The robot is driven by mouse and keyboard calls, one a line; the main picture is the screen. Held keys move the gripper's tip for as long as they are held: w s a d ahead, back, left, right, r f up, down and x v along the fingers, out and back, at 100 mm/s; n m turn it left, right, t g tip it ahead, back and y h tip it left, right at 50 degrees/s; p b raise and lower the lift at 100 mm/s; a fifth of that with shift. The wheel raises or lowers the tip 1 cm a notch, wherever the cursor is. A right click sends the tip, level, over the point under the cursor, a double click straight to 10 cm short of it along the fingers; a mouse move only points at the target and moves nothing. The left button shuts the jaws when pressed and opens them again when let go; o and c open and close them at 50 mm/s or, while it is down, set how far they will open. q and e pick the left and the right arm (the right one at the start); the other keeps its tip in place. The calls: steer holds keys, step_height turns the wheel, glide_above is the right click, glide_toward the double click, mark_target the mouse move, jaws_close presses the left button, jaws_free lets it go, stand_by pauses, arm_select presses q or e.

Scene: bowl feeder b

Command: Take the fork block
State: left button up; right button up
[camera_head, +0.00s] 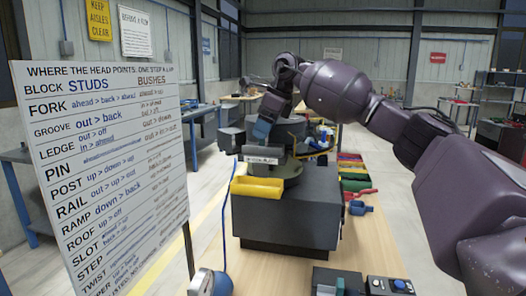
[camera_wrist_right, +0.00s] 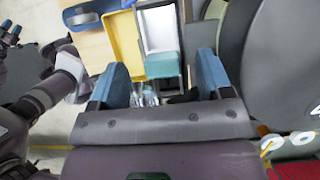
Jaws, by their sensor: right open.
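My right gripper (camera_head: 263,128) is above the bowl feeder (camera_head: 285,205) in the head view, its blue fingers pointing down. In the right wrist view my right gripper (camera_wrist_right: 162,76) is open, with a finger on either side. A teal block (camera_wrist_right: 163,65) shows between the fingers, at the end of a pale channel (camera_wrist_right: 159,30). The fingers look apart from it. I cannot tell from its shape whether it is the fork block. In the head view the arm and feeder parts hide it. My left gripper does not show clearly in either view.
A yellow tray (camera_head: 257,188) hangs on the feeder's near side. A sign board (camera_head: 100,150) stands at the left. Coloured bins (camera_head: 353,183) line the bench's right side. A grey fixture (camera_head: 337,281) and a button box (camera_head: 390,286) stand at the front.

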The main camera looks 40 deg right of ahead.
mark_target(263, 145)
steer(key=x, duration=0.3)
steer(key=shift+w+d+f, duration=0.1)
steer(key=shift+f, duration=0.2)
steer(key=shift+r, duration=0.1)
steer(key=shift+c, duration=0.4)
steer(key=c, duration=1.1)
